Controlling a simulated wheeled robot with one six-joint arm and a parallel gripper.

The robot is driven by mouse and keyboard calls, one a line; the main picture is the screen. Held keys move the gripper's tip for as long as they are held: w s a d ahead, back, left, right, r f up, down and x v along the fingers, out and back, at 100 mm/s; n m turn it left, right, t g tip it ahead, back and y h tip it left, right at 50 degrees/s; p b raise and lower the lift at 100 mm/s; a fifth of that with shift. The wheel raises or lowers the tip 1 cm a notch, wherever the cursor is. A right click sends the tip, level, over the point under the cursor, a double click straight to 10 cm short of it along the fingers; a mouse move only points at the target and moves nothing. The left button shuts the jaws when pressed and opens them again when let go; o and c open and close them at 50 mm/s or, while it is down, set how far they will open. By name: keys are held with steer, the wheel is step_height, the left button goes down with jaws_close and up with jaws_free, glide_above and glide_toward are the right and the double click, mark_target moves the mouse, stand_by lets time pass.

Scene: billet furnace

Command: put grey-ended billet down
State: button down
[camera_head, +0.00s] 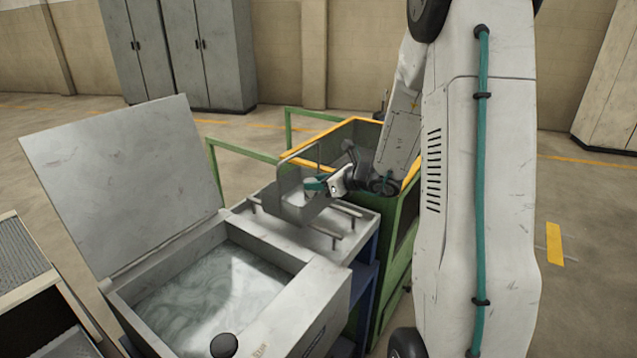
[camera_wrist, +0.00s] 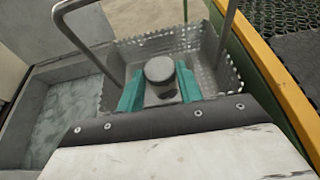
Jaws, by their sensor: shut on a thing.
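The grey-ended billet (camera_wrist: 160,72) is a short upright cylinder seen from above in the wrist view, its round grey end facing up. My gripper (camera_wrist: 160,92) has its two teal fingers shut on it, one on each side. Around and below the billet is a perforated metal basket (camera_wrist: 112,60) with a tall bent handle. I cannot tell whether the billet touches the basket's floor. In the head view my gripper (camera_head: 314,184) reaches into the basket (camera_head: 294,204) from the right; the billet is not clearly visible there.
The basket stands on a bench with metal rails (camera_head: 322,231). In front is a tank of cloudy liquid (camera_head: 215,290), lid (camera_head: 125,180) raised. A green bin with a yellow-orange rim (camera_head: 338,130) stands behind and right. The basket's handle (camera_head: 320,155) rises close to my gripper.

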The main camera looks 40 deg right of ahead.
steer(key=shift+f, duration=0.2)
steer(key=shift+f, duration=0.35)
steer(key=c, duration=0.9)
jaws_free()
steer(key=shift+c, duration=0.2)
